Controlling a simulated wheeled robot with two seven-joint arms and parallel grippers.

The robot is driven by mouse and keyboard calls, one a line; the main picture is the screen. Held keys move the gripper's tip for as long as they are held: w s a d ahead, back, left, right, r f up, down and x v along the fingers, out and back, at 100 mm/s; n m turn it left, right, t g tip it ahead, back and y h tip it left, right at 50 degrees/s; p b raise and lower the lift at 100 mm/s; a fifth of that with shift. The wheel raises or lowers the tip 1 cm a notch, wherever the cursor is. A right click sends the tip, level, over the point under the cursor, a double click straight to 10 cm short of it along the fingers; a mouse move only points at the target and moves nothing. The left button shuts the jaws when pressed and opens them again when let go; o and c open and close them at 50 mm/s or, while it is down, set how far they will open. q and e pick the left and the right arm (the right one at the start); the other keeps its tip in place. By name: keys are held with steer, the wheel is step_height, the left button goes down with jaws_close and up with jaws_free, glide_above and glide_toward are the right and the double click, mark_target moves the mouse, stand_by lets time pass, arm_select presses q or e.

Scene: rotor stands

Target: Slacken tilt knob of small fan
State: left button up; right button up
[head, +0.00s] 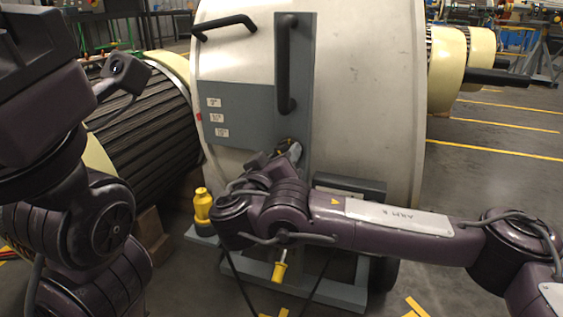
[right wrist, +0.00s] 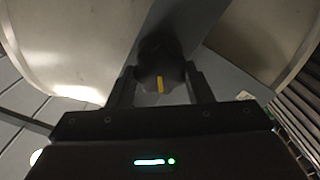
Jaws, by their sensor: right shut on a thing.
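The fan (head: 370,90) is a large off-white drum in the middle of the head view, with a grey upright bracket (head: 306,90) on its front. The dark tilt knob (right wrist: 158,62) has a yellow mark on its face and shows in the right wrist view against the grey bracket. My right gripper (right wrist: 161,92) has one finger on each side of the knob and is shut on it. In the head view the right gripper (head: 287,150) reaches the bracket's lower part, and my wrist hides most of the knob. My left arm is at the left; its fingers do not show.
A grey plate with angle labels (head: 217,118) is beside the bracket. Black handles (head: 286,62) stick out above the knob. A yellow bottle-like object (head: 203,208) and a yellow-handled tool (head: 280,270) are low by the base. Ribbed rotors stand on both sides; floor at right is open.

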steer(key=shift+f, duration=0.1)
stand_by(0.4)
steer(key=o, duration=1)
steer(key=p+v, duration=0.3)
steer(key=v, duration=0.5)
